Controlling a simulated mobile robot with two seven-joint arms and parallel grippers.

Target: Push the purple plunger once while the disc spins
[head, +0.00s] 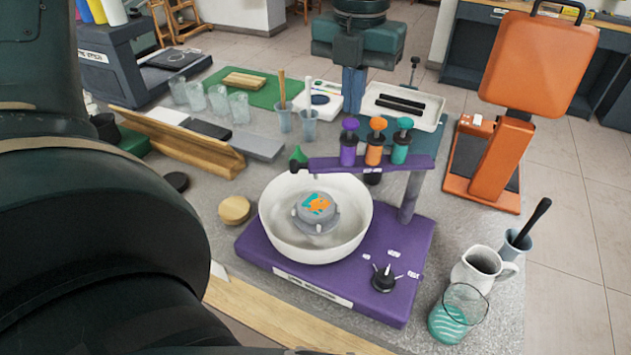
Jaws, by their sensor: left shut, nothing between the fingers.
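A purple machine base (345,292) stands on the speckled table. A white bowl (277,235) on it surrounds a round grey holder (318,222). The disc (316,204) on top carries orange and teal paint; one still frame cannot show whether it spins. A purple bar over the bowl holds the purple plunger (350,124), an orange plunger (377,124) and a teal plunger (404,123). All three knobs stand up at similar height. My left gripper (353,112) points down, shut and empty, with its blue fingertips just above the purple knob. I cannot tell whether they touch. My right gripper is out of view.
A black dial (384,278) sits on the base's front right. A white jug (476,270) and a glass of teal liquid (448,323) stand at the right front. An orange press (510,130) stands at the back right.

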